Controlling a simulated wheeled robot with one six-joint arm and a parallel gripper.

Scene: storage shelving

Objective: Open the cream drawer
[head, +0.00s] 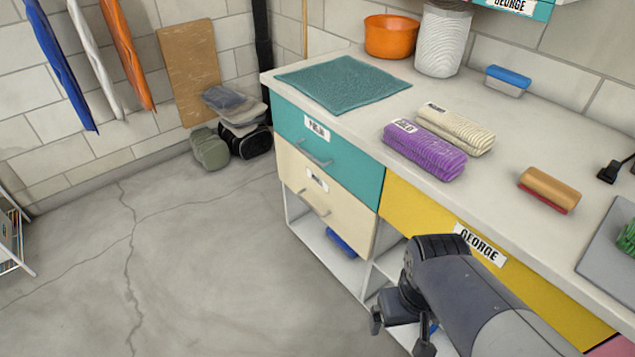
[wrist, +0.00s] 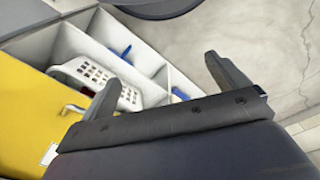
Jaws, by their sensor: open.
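The cream drawer (head: 345,222) is in the head view, under a teal drawer (head: 350,160) at the left end of the counter unit. Its front looks flush with the unit, so it appears shut. It has a small label and a metal bar handle (head: 314,203). My gripper (head: 400,331) is low in front of the unit, to the right of and below the cream drawer, apart from its handle. In the wrist view my gripper (wrist: 165,85) has its two fingers wide apart with nothing held between them. I cannot make out the cream drawer in the wrist view.
A yellow drawer (head: 420,215) is right of the cream one, partly behind my arm. Open white cubbies below hold a white basket (wrist: 95,75) and blue items. Towels (head: 425,150) and an orange bowl (head: 390,37) sit on the counter (head: 350,125). The floor (head: 210,260) at left is clear.

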